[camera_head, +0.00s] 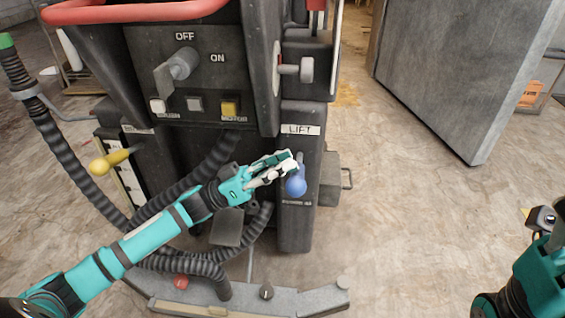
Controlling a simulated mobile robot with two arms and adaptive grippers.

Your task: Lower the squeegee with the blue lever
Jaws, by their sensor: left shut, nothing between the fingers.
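The floor-scrubbing machine stands in front of me in the head view. Its blue lever (296,184) sits on a dark post below a "LIFT" label (299,129). My left gripper (291,164) is shut and empty, with its fingers at the top left of the blue lever knob; I cannot tell if they touch. The squeegee (240,299) is the grey curved bar low behind the machine, close to the floor. I cannot tell its exact gap to the floor. My right arm shows at the right edge, and its fingertips are not clear.
A yellow lever (110,162) sticks out on the machine's left side. Black ribbed hoses (75,155) run down the left and below my left arm. A grey door panel (465,75) stands at the upper right.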

